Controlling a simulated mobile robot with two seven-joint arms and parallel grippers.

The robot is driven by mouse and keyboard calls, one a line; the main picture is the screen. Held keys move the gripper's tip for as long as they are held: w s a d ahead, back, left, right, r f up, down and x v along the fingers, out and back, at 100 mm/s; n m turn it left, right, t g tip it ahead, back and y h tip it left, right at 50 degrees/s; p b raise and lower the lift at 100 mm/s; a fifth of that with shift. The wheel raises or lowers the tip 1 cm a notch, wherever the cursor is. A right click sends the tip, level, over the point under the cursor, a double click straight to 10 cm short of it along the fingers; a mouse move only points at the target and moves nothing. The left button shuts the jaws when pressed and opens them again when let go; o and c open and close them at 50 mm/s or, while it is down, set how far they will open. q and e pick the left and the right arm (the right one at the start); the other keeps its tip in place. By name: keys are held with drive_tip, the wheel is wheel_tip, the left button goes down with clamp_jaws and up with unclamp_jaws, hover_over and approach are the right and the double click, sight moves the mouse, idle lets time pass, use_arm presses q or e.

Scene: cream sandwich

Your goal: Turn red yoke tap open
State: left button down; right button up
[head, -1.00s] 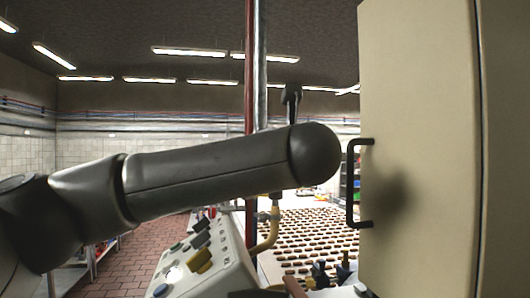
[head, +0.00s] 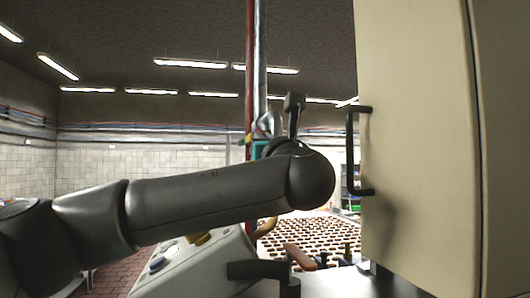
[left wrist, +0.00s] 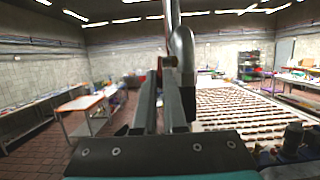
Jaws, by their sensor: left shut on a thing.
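My left arm reaches across the head view, and its gripper (head: 266,128) shows in part behind the dark wrist, by the upright pipes. In the left wrist view the two fingers (left wrist: 163,78) are close together at the pipe, with a small red part of the red yoke tap (left wrist: 160,70) between their tips. The gripper is shut on it. Most of the tap is hidden by the fingers, so its turned position cannot be told. A shiny curved metal piece (left wrist: 184,65) stands just right of the fingers. My right gripper is not in view.
A red pipe (head: 249,60) and a silver pipe (head: 260,60) rise side by side. A cream cabinet (head: 420,130) with a black handle (head: 350,150) stands close on the right. A sloped control panel (head: 190,262) is below my arm. Rows of brown pieces (head: 300,235) lie behind.

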use_arm(q)
drive_tip(key=shift+w+a+f+t+y+b, duration=0.1)
drive_tip(key=shift+w+f+t+y+b, duration=0.3)
drive_tip(key=shift+b, duration=0.65)
drive_tip(key=shift+s+f+t+b, duration=0.2)
drive_tip(key=shift+t+b, duration=0.4)
drive_tip(key=shift+b, duration=0.4)
drive_tip(key=c, duration=1)
unclamp_jaws()
drive_tip(key=shift+b+v, duration=2.1)
drive_tip(key=shift+v, duration=3.9)
